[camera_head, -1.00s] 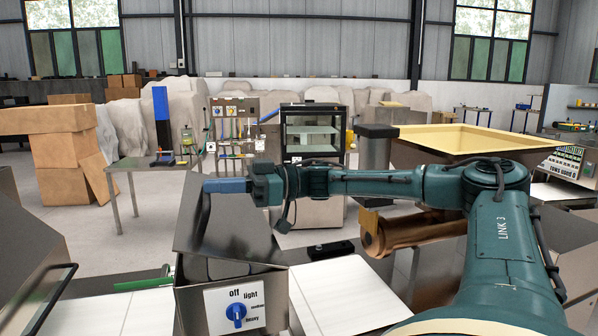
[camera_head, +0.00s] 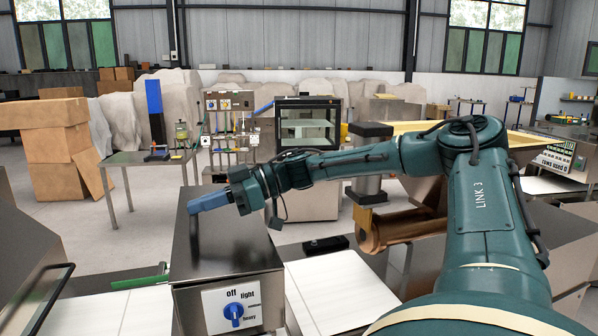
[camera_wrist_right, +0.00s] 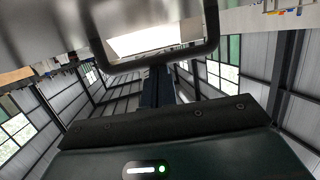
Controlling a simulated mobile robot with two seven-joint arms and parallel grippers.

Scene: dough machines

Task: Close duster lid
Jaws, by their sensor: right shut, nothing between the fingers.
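The duster (camera_head: 232,308) is a steel box at the lower middle of the head view, with a blue knob (camera_head: 234,312) on its front dial. Its lid (camera_head: 240,246) lies down flat over the box, with no gap that I can make out. A dark handle shows on the lid's left part. My right gripper (camera_head: 200,202), with blue fingers, is shut and empty just above the lid at the handle's top end; I cannot tell whether it touches. In the right wrist view a dark bar-shaped loop (camera_wrist_right: 155,55) crosses close in front. My left gripper is not in view.
White boards (camera_head: 335,290) lie right of the duster, with a small black device (camera_head: 325,244) behind them. A green-handled tool (camera_head: 135,283) lies to the left.

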